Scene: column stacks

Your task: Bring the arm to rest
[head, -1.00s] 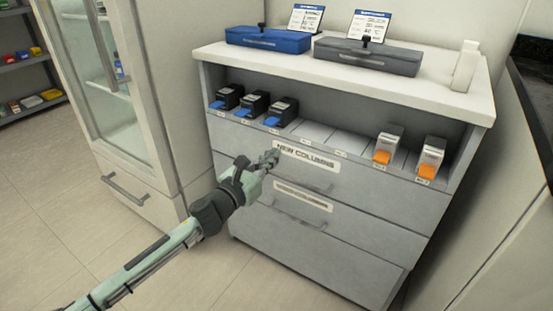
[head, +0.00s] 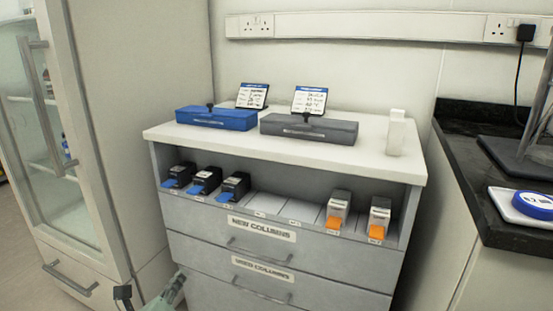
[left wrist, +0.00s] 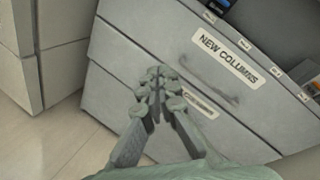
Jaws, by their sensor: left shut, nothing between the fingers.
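My left gripper (head: 178,282) shows at the bottom left of the head view, in front of the grey drawer cabinet (head: 215,292). Most of its arm is out of the frame. In the left wrist view the gripper (left wrist: 156,80) has its fingertips together with nothing between them. It is in front of the drawer fronts, below and left of the "NEW COLUMNS" label (left wrist: 224,58). I cannot tell how far it is from them. Both drawers look closed. My right gripper is not in view.
Black cartridges with blue tabs (head: 206,180) and white ones with orange tabs (head: 338,211) stand on the open shelf. A blue box (head: 216,118) and a grey box (head: 308,128) are on top. A glass-door cabinet (head: 95,150) stands left, a dark counter (head: 470,170) right.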

